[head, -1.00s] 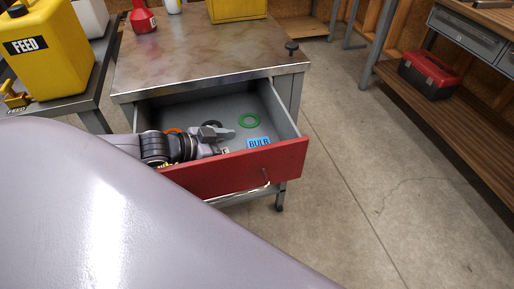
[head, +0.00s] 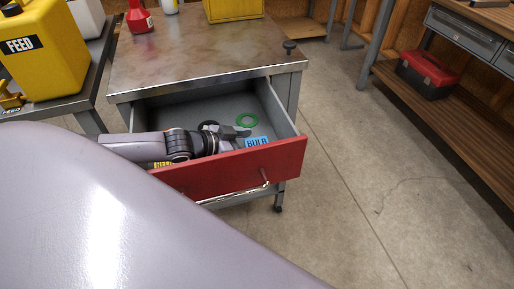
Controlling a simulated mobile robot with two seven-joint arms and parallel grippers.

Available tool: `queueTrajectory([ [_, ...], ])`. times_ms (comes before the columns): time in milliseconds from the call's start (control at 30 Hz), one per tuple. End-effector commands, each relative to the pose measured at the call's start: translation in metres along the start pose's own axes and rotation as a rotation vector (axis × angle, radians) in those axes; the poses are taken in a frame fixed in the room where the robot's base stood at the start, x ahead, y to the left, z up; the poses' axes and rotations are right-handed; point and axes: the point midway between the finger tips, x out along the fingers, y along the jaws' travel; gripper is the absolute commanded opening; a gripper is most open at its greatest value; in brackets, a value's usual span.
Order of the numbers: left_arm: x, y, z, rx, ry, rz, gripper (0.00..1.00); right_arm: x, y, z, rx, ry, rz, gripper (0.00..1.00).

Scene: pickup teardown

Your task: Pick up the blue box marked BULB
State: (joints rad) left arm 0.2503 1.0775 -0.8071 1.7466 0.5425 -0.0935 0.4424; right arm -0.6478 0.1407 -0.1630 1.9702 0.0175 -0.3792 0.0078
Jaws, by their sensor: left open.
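The blue box marked BULB (head: 257,142) lies in the open red-fronted drawer (head: 232,172), close behind its front panel, at the right. My left gripper (head: 241,137) reaches into the drawer from the left. It is open, and its fingertips are just left of the blue box, very near it. I cannot tell whether a finger touches the box. My left arm partly hides the left side of the drawer. My right gripper is not in view.
The drawer's front panel and right wall stand close to the box. The metal cabinet top (head: 200,60) overhangs the drawer's back.

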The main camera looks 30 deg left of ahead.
Motion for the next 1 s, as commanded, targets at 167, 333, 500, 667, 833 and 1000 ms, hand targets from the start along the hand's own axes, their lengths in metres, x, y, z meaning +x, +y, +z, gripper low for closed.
queueTrajectory([
  [167,0.001,0.000,0.000,0.000,0.000,-0.001,0.84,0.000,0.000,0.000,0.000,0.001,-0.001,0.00],
  [333,0.001,0.000,0.000,0.000,0.000,0.000,0.52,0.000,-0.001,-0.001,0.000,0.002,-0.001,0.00],
  [500,0.001,0.000,0.000,0.000,0.000,0.000,0.17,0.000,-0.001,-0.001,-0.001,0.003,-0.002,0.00],
  [667,0.001,0.000,-0.001,0.000,0.002,0.000,0.17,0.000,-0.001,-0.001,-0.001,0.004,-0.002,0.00],
  [833,0.000,0.000,-0.003,0.001,0.002,0.000,0.17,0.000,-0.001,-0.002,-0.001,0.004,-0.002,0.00],
  [1000,-0.006,-0.001,-0.015,0.001,0.004,0.000,0.17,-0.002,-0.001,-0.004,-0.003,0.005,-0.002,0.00],
])
